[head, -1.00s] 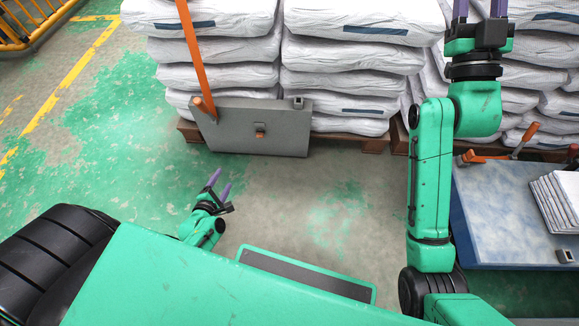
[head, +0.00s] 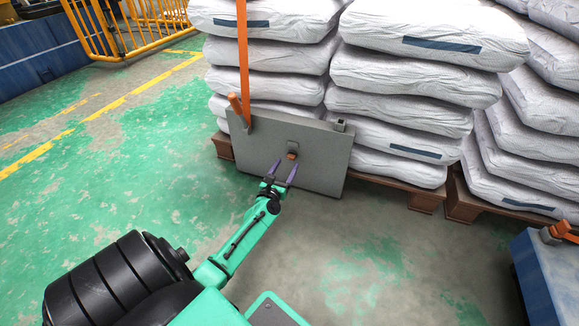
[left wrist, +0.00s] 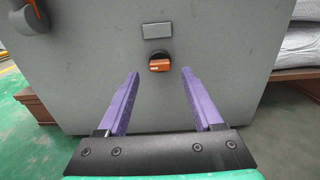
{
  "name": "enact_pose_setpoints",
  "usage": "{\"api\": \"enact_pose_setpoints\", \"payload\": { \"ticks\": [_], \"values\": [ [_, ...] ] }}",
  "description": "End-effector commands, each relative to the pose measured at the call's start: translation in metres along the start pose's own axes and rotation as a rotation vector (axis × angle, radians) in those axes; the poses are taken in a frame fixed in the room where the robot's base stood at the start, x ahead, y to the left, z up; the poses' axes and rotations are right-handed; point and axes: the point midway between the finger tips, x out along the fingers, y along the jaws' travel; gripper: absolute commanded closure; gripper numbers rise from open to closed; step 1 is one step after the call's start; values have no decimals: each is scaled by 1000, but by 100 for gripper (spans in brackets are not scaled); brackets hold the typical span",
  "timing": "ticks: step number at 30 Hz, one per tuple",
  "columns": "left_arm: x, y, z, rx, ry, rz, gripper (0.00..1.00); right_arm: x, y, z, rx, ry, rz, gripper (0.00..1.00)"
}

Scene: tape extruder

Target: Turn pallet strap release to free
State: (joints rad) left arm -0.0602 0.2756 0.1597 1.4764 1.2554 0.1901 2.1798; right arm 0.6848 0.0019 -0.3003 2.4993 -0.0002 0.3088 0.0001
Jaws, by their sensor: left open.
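The release knob (head: 292,156) is a small orange knob with a dark base on the front of a grey panel (head: 325,172). In the left wrist view the knob (left wrist: 159,62) sits just below a small blank plate (left wrist: 157,30), its orange bar lying roughly level. My left gripper (head: 281,170) is open, with its two purple fingers pointing at the panel. In the left wrist view the open fingers (left wrist: 158,73) stand to either side below the knob, with nothing between them. My right gripper is not in view.
An orange strap (head: 243,60) rises from the panel's left, beside an orange-handled lever (head: 238,108). Stacked white sacks (head: 415,65) on wooden pallets (head: 425,199) stand behind. A blue table (head: 545,280) is at the right edge. Open green floor (head: 90,200) lies left.

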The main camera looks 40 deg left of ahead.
Motion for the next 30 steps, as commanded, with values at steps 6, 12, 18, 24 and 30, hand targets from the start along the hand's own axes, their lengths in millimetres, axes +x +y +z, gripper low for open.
{"api": "enact_pose_setpoints", "payload": {
  "ticks": [6,12,18,24,30],
  "values": [
    [30,0,-1,2,0,-1,32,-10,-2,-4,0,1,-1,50],
    [31,0,0,2,1,-1,32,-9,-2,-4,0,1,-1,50],
    [31,0,0,2,1,-1,90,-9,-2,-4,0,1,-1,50],
    [30,0,-1,4,1,-1,100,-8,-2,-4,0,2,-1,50],
    [30,0,-1,35,2,-1,100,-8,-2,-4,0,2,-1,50]
  ]
}}
